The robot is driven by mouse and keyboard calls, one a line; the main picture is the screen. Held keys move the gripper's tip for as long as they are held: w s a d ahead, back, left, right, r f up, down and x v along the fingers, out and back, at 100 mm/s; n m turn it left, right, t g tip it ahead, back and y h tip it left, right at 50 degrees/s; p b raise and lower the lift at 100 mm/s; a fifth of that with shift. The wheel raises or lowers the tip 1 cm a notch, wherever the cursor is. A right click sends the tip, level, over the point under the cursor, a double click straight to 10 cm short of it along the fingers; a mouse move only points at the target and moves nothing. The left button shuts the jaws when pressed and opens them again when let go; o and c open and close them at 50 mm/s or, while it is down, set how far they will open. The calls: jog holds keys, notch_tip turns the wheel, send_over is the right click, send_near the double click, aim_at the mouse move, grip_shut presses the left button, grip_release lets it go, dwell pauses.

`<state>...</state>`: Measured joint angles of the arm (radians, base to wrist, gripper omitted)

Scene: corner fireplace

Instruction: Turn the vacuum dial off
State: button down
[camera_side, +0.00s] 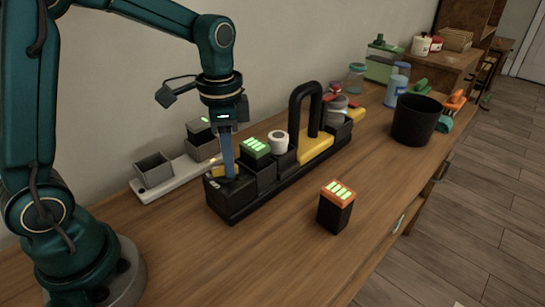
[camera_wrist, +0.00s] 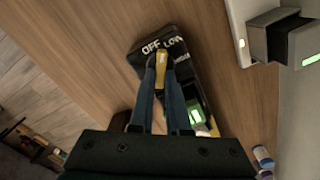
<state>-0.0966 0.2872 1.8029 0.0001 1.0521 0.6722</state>
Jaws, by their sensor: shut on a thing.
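The vacuum dial is a yellow knob (camera_wrist: 162,58) on the black end unit (camera_side: 232,203) of a long black caddy; a bit of yellow also shows beside my fingers in the side view. White lettering on the black face (camera_wrist: 139,58) in the wrist view reads OFF and LOW, with a third word partly hidden. The knob's visible end points at about the gap between OFF and LOW. My gripper (camera_side: 228,160) points straight down over the unit, its blue fingers shut on the knob. The fingers hide part of the knob and face.
Behind my gripper, the caddy holds a green-lit battery (camera_side: 256,148), a white roll (camera_side: 278,141) and a tall black handle (camera_side: 305,95). An orange-topped battery (camera_side: 336,210) stands in front. A pale charger strip (camera_side: 180,174) lies behind. The front tabletop is mostly clear.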

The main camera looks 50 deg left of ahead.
jog(key=n, duration=0.6)
jog(key=shift+w+a, duration=0.1)
jog(key=shift+a, duration=0.15)
jog(key=shift+n, duration=0.4)
jog(key=c, duration=0.9)
grip_release()
jog(key=shift+r, duration=2.6)
